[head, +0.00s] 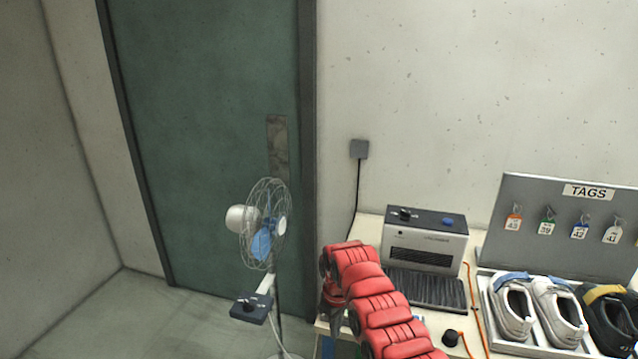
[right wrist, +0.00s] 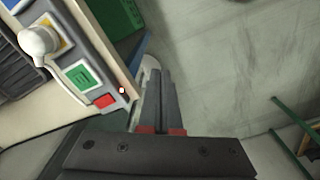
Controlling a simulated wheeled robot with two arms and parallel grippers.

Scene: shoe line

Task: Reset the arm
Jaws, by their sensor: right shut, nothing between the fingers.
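My right arm (head: 380,305) is red and padded and reaches in from the bottom of the head view, over the left end of the workbench. Its gripper (right wrist: 160,75) shows in the right wrist view, with the dark fingers together and nothing between them. The fingers point over the bare floor, beside a panel edge. In the head view the gripper is mostly hidden behind the arm's bend. My left gripper is in neither view.
A fan (head: 264,225) stands left of the bench (head: 372,226). A grey machine (head: 427,240), a tag board (head: 560,215) and several shoes (head: 511,308) are on the bench. Floor (head: 190,325) is free at left.

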